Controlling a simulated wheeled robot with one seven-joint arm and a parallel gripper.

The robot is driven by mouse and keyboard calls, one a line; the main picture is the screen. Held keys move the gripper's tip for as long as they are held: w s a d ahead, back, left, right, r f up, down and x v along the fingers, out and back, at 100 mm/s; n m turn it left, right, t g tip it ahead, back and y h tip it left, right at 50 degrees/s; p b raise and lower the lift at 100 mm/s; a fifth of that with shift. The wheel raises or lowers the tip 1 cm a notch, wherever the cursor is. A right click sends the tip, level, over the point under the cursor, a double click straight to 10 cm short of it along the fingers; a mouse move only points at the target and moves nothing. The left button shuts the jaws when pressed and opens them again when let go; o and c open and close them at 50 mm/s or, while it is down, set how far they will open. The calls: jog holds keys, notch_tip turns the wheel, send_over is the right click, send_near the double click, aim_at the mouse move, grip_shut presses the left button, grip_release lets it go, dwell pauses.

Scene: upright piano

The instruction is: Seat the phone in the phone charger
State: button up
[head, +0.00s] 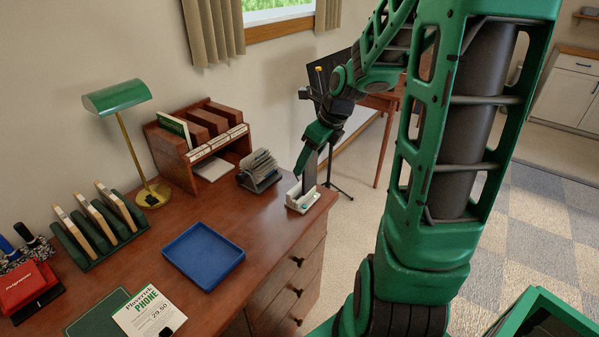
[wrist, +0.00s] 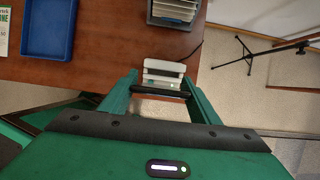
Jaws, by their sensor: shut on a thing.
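The phone (head: 310,171) is a thin dark slab, held upright at the right end of the desk. My gripper (head: 306,168) is shut on it from above; in the wrist view the phone's dark edge (wrist: 160,95) spans between the two green fingers. The white phone charger (head: 301,200) sits on the desk near its right edge, directly below the phone. It also shows in the wrist view (wrist: 163,68), just beyond the phone's edge. The phone's lower end meets the charger in the head view, but I cannot tell whether it is in the slot.
A card holder (head: 261,174) stands close left of the charger, with a wooden file organizer (head: 196,150) behind. A blue tray (head: 203,256) lies further left. A cable (wrist: 232,64) runs beside the charger. A black stand (wrist: 248,50) stands off the desk.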

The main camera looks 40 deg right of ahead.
jog(key=w+d+x, duration=0.1)
jog(key=x, duration=0.6)
jog(key=shift+r, duration=0.2)
jog(key=shift+d, duration=0.1)
jog(key=o, duration=1.2)
jog(key=shift+f, duration=0.1)
jog(key=shift+c, duration=0.2)
